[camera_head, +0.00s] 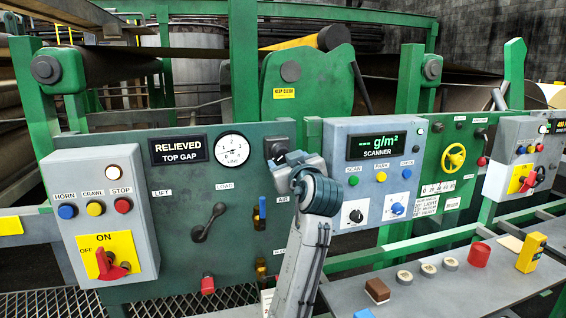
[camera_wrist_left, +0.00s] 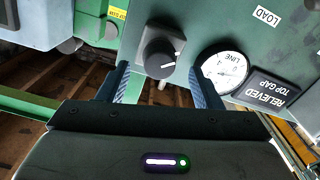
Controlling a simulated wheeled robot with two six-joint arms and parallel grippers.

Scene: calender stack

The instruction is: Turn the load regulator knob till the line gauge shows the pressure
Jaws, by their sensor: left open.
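The load regulator knob (camera_wrist_left: 160,52) is a dark round knob with a white mark, on the green panel in the left wrist view. In the head view it (camera_head: 277,147) sits at the panel's upper right, partly hidden by my gripper. My left gripper (camera_head: 284,161) is open in front of it. In the left wrist view, its fingers (camera_wrist_left: 159,80) are apart, one to each side below the knob, and I see no clear contact. The line gauge (camera_head: 232,150) is a white dial left of the knob; it also shows in the left wrist view (camera_wrist_left: 222,73). Its reading is too small to tell.
A "RELIEVED TOP GAP" display (camera_head: 179,149) is left of the gauge. A lever (camera_head: 208,222) sticks out below it. The scanner box (camera_head: 376,170) stands close right of my arm. A grey shelf (camera_head: 440,290) holds a red cylinder (camera_head: 479,254) and a yellow device (camera_head: 531,252).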

